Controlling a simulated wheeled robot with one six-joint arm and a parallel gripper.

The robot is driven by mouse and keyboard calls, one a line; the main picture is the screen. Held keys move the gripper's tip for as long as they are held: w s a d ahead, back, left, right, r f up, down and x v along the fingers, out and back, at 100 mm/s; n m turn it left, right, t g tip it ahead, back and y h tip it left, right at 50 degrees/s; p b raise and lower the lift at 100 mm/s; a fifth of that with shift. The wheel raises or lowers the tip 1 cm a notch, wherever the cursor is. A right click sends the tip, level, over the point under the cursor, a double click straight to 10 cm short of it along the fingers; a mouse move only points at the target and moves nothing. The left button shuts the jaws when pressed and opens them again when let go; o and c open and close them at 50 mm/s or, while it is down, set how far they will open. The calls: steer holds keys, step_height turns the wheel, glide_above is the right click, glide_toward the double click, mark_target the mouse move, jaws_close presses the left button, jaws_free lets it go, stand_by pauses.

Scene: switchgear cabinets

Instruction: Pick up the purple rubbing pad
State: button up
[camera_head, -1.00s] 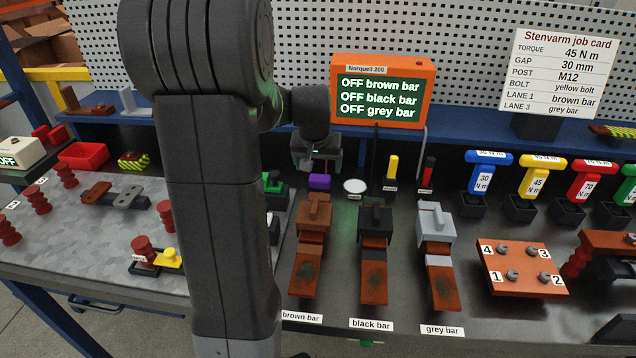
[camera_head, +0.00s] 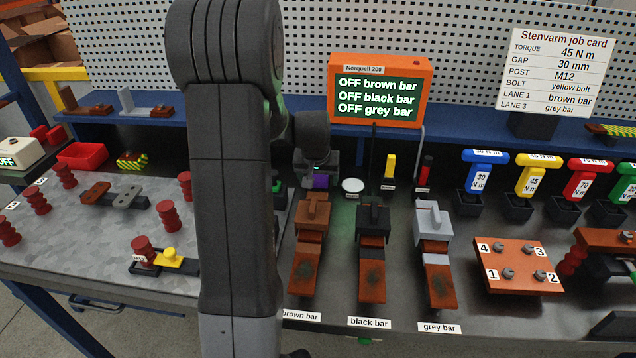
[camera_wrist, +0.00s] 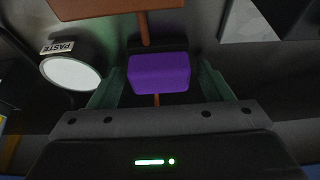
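The purple rubbing pad (camera_head: 320,182) stands at the back of the bench, partly hidden by my gripper (camera_head: 319,176). In the wrist view the pad (camera_wrist: 159,73) is a purple rounded block between my two greenish fingers (camera_wrist: 160,75). The fingers are open, one on each side of the pad, with a narrow dark gap on either side. I cannot tell the exact height of the fingertips against the pad.
A white-topped paste pot (camera_wrist: 72,72) stands left of the pad in the wrist view; it also shows in the head view (camera_head: 352,185). The brown bar's clamp (camera_head: 313,209) is close in front of the pad. Yellow (camera_head: 390,167) and red (camera_head: 424,172) tools stand to the right.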

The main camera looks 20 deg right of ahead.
mark_target(318, 176)
steer(key=c, duration=0.8)
step_height(318, 176, up, 10)
steer(key=o, duration=0.4)
steer(key=c, duration=0.3)
